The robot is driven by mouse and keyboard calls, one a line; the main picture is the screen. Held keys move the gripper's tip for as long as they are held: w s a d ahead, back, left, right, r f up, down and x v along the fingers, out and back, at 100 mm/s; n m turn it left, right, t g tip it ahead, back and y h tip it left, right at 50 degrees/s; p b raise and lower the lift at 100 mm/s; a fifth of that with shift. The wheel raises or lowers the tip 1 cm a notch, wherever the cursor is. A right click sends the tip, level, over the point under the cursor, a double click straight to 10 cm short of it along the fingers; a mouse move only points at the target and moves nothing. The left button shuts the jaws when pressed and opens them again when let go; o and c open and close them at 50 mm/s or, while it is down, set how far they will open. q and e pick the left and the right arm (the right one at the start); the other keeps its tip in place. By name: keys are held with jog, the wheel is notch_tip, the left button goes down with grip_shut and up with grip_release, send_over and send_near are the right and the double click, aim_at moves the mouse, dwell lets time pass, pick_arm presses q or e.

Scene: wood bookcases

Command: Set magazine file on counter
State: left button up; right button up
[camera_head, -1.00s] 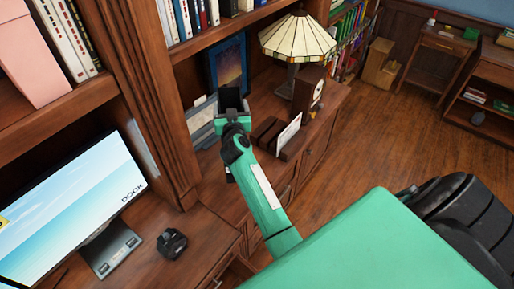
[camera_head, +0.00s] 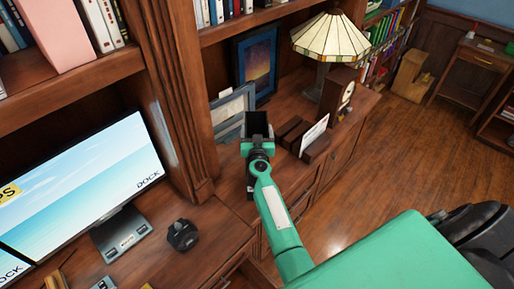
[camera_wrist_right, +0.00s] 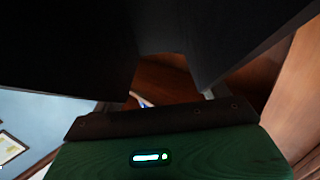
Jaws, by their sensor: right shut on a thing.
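My right gripper (camera_head: 258,146), green and black, reaches over the wooden counter (camera_head: 222,152) in front of the bookcase. It is shut on a black, open-topped box, which I take for the magazine file (camera_head: 257,121). The file's dark walls (camera_wrist_right: 70,45) fill the upper part of the right wrist view. Its lower part is mostly hidden behind the gripper in the head view, so I cannot tell whether it touches the counter. My left gripper is not in view.
Picture frames (camera_head: 234,110) stand behind the file. To its right are a brown letter holder with a white card (camera_head: 313,134), a clock (camera_head: 344,97) and a stained-glass lamp (camera_head: 329,36). On the left are a monitor (camera_head: 85,190) and a small black device (camera_head: 182,235).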

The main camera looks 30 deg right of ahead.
notch_tip(320, 180, down, 5)
jog(key=b, duration=0.2)
jog(key=shift+b, duration=0.3)
jog(key=shift+f, duration=0.2)
jog(key=o, duration=1.5)
jog(key=shift+o, duration=0.2)
jog(key=shift+r, duration=0.1)
